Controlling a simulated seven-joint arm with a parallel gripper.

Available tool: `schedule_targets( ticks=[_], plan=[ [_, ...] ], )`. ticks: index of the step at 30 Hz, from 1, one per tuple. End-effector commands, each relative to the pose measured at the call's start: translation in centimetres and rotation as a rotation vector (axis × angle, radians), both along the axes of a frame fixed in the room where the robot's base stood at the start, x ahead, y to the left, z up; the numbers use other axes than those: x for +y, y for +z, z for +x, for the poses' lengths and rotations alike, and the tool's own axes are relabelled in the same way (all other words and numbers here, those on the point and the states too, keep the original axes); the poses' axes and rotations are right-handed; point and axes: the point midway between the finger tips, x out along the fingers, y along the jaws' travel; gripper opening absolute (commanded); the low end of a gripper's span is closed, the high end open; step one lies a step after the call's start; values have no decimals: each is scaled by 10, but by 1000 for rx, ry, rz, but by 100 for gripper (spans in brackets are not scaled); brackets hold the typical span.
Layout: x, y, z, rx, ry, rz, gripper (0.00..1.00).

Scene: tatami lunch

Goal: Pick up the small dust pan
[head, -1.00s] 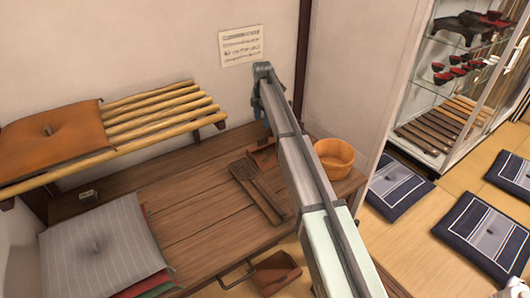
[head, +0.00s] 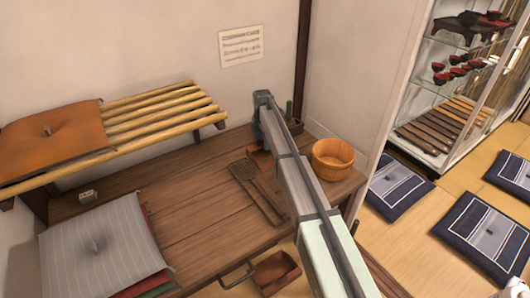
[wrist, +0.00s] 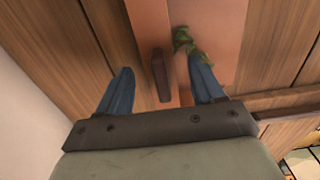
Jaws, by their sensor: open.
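The small dust pan seems to be the reddish-brown flat piece (wrist: 150,22) with a dark brown handle (wrist: 160,75) in the wrist view. In the head view, a brown part of it (head: 259,160) shows on the wooden bench beside my arm, which hides the rest. My gripper (wrist: 160,66) is open, its two blue fingers on either side of the handle with gaps between. I cannot tell how far above the handle the fingertips are. In the head view my arm hides the fingers.
A green leafy sprig (wrist: 190,45) shows by the right finger. A slatted dark tool (head: 258,190) and a round wooden tub (head: 333,159) are on the bench. A pole shelf (head: 165,115) overhangs the back left. A brown open box (head: 277,271) is below.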

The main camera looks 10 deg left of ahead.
Motion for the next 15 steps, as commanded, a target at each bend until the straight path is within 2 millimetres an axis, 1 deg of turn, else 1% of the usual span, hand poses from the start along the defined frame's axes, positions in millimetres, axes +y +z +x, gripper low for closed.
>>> schedule_targets(
  ticks=[6, 15],
  plan=[
    [0, -1, 0, 0, 0, 0, 67],
    [0, -1, 0, 0, 0, 0, 38]
  ],
)
